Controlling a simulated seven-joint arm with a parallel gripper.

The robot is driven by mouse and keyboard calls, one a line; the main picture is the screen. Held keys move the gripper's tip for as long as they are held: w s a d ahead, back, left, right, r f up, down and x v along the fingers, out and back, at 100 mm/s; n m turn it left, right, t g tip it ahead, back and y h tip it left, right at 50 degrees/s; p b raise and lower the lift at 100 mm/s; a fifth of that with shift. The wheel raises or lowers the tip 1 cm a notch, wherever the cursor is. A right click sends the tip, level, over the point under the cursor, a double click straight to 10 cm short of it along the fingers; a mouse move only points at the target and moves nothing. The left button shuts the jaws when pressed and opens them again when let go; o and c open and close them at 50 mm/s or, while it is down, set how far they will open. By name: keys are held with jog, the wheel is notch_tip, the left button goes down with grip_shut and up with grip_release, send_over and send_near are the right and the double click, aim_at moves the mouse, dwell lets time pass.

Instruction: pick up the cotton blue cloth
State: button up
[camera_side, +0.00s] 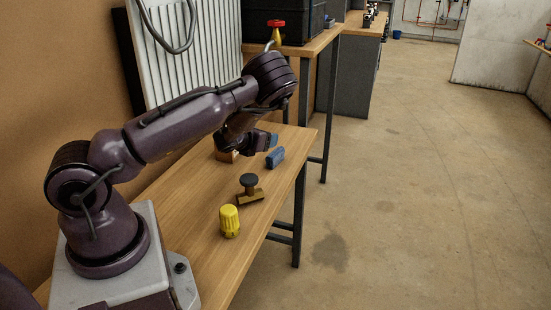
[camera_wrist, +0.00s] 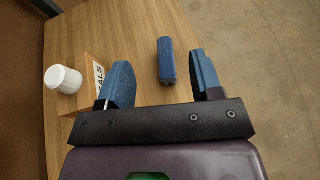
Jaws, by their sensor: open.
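The blue cloth (camera_side: 275,157) appears as a small rolled bundle lying on the wooden bench, near its right edge in the side view. In the wrist view the blue roll (camera_wrist: 166,60) lies upright in the picture, between the two blue fingers and nearer the right one. My gripper (camera_side: 268,142) is open and empty. In the side view it hangs above the bench, just behind and left of the cloth. The cloth looks apart from both fingers; the exact height gap cannot be told.
A small box with a printed label (camera_wrist: 97,75) and a white cap (camera_wrist: 63,79) stand left of the fingers. A white radiator (camera_side: 190,60) stands behind.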

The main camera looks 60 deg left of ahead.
send_near(274, 153)
jog(key=x, duration=0.3)
jog(key=shift+w+a+f, duration=0.1)
jog(key=shift+w+a, duration=0.1)
jog(key=shift+x, duration=2.55)
jog(key=c, duration=1)
